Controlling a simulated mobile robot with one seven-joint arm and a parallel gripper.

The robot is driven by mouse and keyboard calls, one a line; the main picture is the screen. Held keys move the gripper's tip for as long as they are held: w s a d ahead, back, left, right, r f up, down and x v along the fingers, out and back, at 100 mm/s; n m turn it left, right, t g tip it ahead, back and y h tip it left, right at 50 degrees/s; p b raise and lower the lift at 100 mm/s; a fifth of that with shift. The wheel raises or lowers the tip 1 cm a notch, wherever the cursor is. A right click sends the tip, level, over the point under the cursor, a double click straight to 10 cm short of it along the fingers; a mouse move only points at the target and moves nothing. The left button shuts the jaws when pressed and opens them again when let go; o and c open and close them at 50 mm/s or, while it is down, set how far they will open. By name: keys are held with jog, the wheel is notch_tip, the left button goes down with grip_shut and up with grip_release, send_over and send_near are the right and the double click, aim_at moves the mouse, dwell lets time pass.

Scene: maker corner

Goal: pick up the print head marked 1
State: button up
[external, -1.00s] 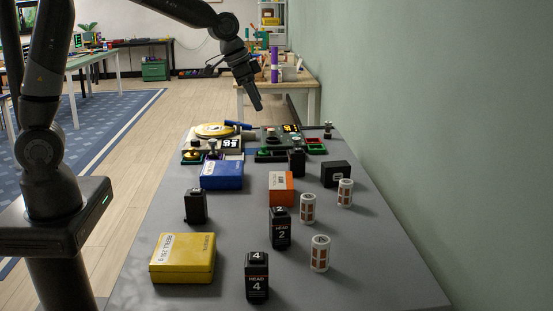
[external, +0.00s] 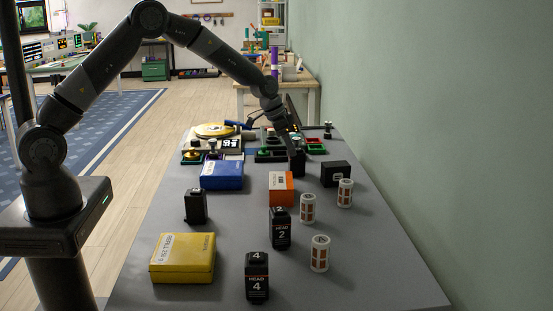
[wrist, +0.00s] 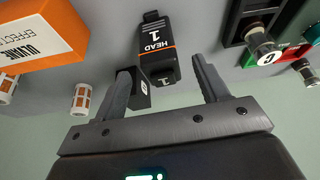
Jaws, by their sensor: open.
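The print head marked 1 (wrist: 157,48) is black with an orange stripe and white "HEAD 1" lettering, seen upside down in the wrist view. In the external view it is the dark block (external: 297,163) behind the orange box, partly covered by my gripper. My gripper (wrist: 161,66) is open, with one finger to each side of the head in the wrist view; I cannot tell whether either finger touches it. In the external view my gripper (external: 291,145) is low, right at the head.
An orange box (wrist: 40,35) and a black box (wrist: 138,92) are near the head. Heads marked 2 (external: 280,229) and 4 (external: 257,279), another black head (external: 195,206), white spools (external: 308,208), a blue box (external: 222,175) and a yellow box (external: 182,259) stand on the grey table.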

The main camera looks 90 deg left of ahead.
aim_at(297, 160)
jog(key=shift+x, duration=3.4)
jog(key=shift+w+r, duration=0.1)
jog(key=shift+w, duration=0.05)
jog(key=c, duration=1.2)
